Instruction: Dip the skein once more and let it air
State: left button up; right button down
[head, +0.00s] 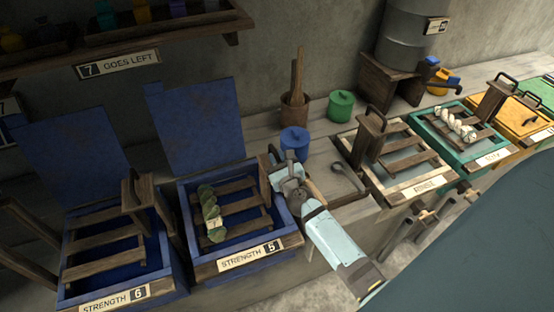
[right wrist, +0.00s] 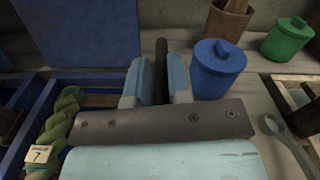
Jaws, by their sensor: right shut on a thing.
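A green twisted skein (head: 211,214) lies across the wooden slatted rack (head: 238,206) in the blue vat (head: 290,238) labelled STRENGTH 5. In the right wrist view the skein (right wrist: 62,120) carries a tag with a 7. My right gripper (head: 277,163) is at the right side of this vat. In the right wrist view it is shut on a dark upright bar (right wrist: 161,62), which looks like the rack's handle. Dark blue shows between the slats; whether the skein touches liquid I cannot tell. My left gripper is out of view.
The STRENGTH 6 vat (head: 125,292) stands left. A blue lidded pot (head: 294,141), a green pot (head: 341,105) and a ladle (head: 349,178) are close right of my gripper. Further right are the RINSE tray (head: 437,180) and a teal tray (head: 488,152) with a white skein (head: 458,125).

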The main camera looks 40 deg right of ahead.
notch_tip(320, 180, up, 5)
jog(key=p, duration=0.3)
jog(key=shift+d+r, duration=0.1)
jog(key=shift+d, duration=0.05)
jog(key=shift+r+p, duration=0.45)
jog(key=shift+p, duration=0.1)
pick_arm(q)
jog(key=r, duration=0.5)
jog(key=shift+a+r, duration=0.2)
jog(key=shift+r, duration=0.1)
pick_arm(e)
jog(key=shift+r, duration=0.15)
jog(key=c, duration=1.1)
grip_release()
jog(key=shift+d, duration=0.1)
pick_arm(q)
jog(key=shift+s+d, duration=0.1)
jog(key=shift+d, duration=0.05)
pick_arm(e)
jog(key=shift+s, duration=0.1)
